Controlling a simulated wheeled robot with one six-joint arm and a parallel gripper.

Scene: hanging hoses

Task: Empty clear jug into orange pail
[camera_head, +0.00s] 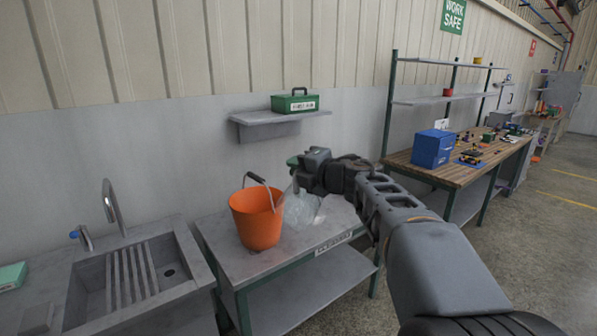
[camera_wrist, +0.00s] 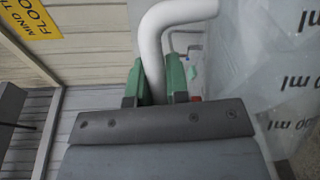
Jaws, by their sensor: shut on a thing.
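The orange pail (camera_head: 256,218) stands upright on the grey bench, its handle raised to one side. The clear jug (camera_head: 301,209) is just right of the pail in the head view, below my gripper (camera_head: 294,162). In the wrist view the jug's see-through wall (camera_wrist: 290,70) with ml marks fills the right side. My gripper's green fingers (camera_wrist: 157,85) are shut on the jug's white handle (camera_wrist: 155,40). The contents of the pail and jug cannot be made out, and whether the jug touches the bench is unclear.
The grey bench (camera_head: 225,259) has a lower shelf. A sink with a tap (camera_head: 112,205) lies to the left. A wall shelf (camera_head: 270,118) with a green box (camera_head: 295,101) is behind. A wooden workbench (camera_head: 450,172) with a blue box (camera_head: 433,149) stands right.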

